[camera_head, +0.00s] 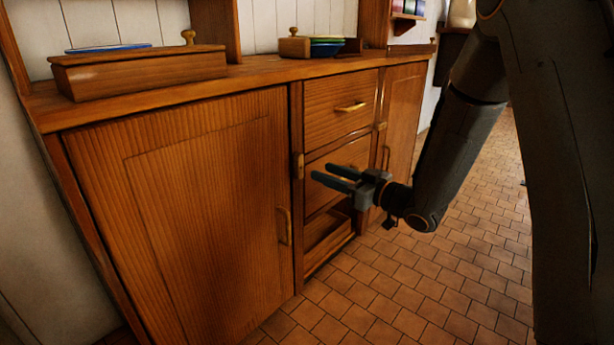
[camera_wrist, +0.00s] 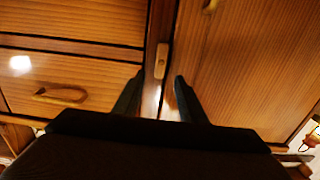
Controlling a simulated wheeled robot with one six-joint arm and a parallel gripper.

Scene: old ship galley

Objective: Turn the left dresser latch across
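The left dresser latch (camera_head: 298,166) is a small wooden bar on the upright between the left door (camera_head: 190,210) and the drawers. It stands upright, along the post. In the wrist view the latch (camera_wrist: 161,60) appears just beyond my fingertips, in line with the gap between them. My gripper (camera_head: 332,179) is open and empty, its two dark fingers pointing at the dresser a little right of and below the latch in the head view. In the wrist view my gripper (camera_wrist: 160,82) shows one finger on each side of the gap. I see no contact with the latch.
The top drawer (camera_head: 340,103) is shut; a lower open compartment or drawer (camera_head: 328,235) shows beneath. The left door has a handle (camera_head: 284,226). Another latch (camera_head: 381,126) sits by the right door (camera_head: 403,110). Boxes and plates stand on top. Tiled floor (camera_head: 450,250) is clear.

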